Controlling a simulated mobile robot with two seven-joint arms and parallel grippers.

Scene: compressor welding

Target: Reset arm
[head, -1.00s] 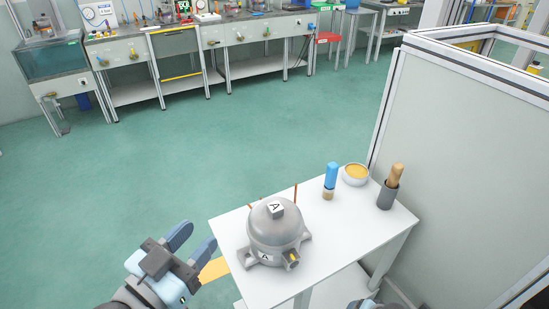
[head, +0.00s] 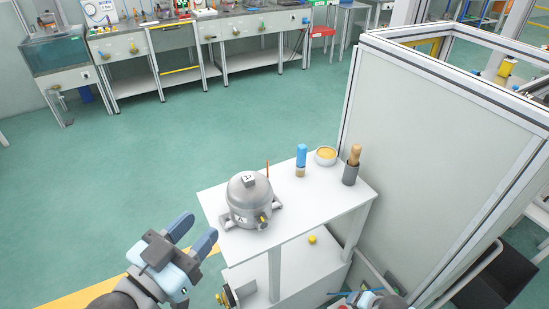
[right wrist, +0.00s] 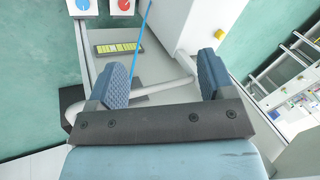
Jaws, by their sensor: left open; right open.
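My left gripper (head: 192,232) is open and empty in the head view. It is left of the white table and apart from it. My right gripper (right wrist: 163,80) is open in the right wrist view, with nothing between its two blue pads. In the head view only part of my right arm shows at the bottom edge, and its fingers are hard to make out there. The grey compressor (head: 249,199) with "A" labels stands upright on the white table (head: 290,212). No gripper touches it.
A blue-topped bottle (head: 301,160), a bowl of yellow material (head: 326,155) and a dark cup with a wooden handle (head: 351,168) stand at the table's back. A framed partition (head: 430,130) rises to the right. Workbenches (head: 210,47) line the far wall. Green floor left of the table is open.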

